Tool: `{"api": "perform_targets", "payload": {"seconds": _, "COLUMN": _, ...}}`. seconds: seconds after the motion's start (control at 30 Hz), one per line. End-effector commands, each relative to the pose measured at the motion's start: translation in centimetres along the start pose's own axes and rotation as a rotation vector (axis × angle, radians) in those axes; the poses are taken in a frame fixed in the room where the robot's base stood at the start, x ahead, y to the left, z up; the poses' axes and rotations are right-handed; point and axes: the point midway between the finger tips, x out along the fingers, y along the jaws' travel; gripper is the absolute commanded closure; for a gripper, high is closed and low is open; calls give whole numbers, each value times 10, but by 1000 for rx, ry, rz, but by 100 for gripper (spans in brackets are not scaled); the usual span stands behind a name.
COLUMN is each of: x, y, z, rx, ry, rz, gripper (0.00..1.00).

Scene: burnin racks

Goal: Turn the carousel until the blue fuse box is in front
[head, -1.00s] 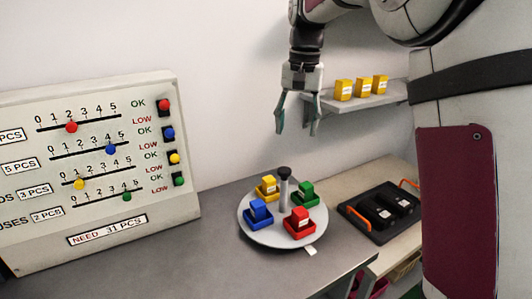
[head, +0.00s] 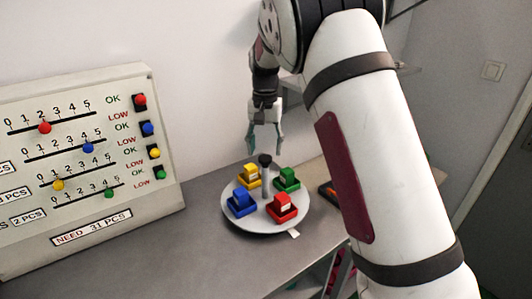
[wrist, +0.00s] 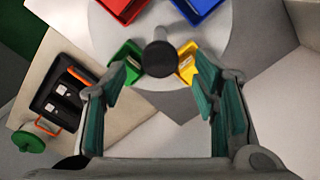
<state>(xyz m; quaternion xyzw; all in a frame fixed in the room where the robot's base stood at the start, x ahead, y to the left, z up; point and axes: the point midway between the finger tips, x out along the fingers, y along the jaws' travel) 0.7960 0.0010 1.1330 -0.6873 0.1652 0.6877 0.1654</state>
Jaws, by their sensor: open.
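The carousel (head: 238,222) is a pale round disc on the grey bench with a black-topped centre post (head: 265,160). It carries a blue fuse box (head: 241,204) at front left, a red one (head: 282,206) at front right, a yellow one (head: 248,174) at back left and a green one (head: 287,178) at back right. A small white tab (head: 294,234) sticks out at the front rim, nearest the red box. My gripper (head: 265,142) is open, pointing down just above the post. In the wrist view the black knob (wrist: 160,58) shows between the open fingers, which hold nothing.
A black tray with orange handles (wrist: 67,97) lies on the lighter surface beside the bench. My arm hides most of the wall shelf. Bare bench lies in front of the carousel.

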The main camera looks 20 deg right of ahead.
Motion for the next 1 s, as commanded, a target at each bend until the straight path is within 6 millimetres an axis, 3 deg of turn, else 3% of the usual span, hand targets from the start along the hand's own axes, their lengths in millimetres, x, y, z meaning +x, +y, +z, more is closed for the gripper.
{"api": "perform_targets", "payload": {"seconds": 0.23, "x": 26, "y": 0, "z": 0, "rx": -1, "ry": -1, "rz": 1, "gripper": 45}}
{"api": "perform_targets", "payload": {"seconds": 0.57, "x": 30, "y": 0, "z": 0, "rx": -1, "ry": 1, "rz": 0, "gripper": 45}}
{"api": "perform_targets", "payload": {"seconds": 0.63, "x": 30, "y": 0, "z": 0, "rx": -1, "ry": 1, "rz": 0, "gripper": 54}}
{"api": "perform_targets", "payload": {"seconds": 0.83, "x": 30, "y": 0, "z": 0, "rx": -1, "ry": 1, "rz": 0, "gripper": 100}}
{"api": "perform_targets", "payload": {"seconds": 1.0, "x": 30, "y": 0, "z": 0, "rx": -2, "ry": 1, "rz": 0, "gripper": 100}}
